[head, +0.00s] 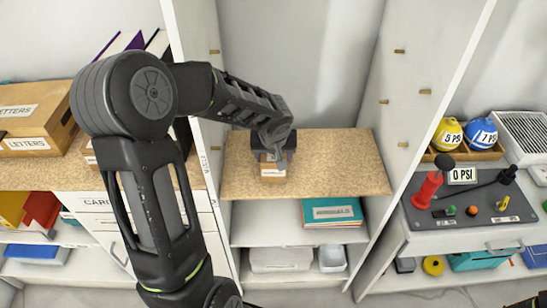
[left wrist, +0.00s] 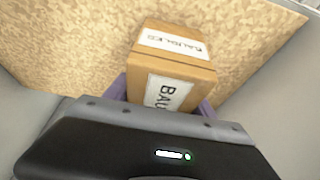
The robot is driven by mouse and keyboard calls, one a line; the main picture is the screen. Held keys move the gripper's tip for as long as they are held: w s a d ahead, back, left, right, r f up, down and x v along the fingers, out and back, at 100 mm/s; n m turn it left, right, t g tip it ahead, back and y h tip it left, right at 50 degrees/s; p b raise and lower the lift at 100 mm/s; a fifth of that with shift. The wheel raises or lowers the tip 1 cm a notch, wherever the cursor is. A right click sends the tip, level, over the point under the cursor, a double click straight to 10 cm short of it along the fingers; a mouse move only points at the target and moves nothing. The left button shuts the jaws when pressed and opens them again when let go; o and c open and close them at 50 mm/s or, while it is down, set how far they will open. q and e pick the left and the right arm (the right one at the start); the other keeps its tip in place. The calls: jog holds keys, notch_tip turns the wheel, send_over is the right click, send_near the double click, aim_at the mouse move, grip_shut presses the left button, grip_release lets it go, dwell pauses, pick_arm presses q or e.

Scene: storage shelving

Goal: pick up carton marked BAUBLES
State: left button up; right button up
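The carton marked BAUBLES (head: 273,173) is a small tan box with white labels on the wooden shelf board. In the left wrist view the carton (left wrist: 172,68) shows a label on its top and one on its near face. My left gripper (head: 273,157) is at the carton and covers much of it in the head view. In the left wrist view the purple fingers of the left gripper (left wrist: 162,97) stand on either side of the carton. I see no clear gap, but cannot tell whether they press on it. My right gripper is not in view.
The wooden shelf board (head: 345,165) is otherwise clear, between upright white panels (head: 425,100). LETTERS cartons (head: 35,112) stand at left; a grey control panel (head: 470,210) is at right.

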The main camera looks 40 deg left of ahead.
pick_arm(q)
jog(key=c, duration=1.3)
jog(key=shift+r+p, duration=0.3)
jog(key=shift+p, duration=0.15)
notch_tip(320, 180, up, 10)
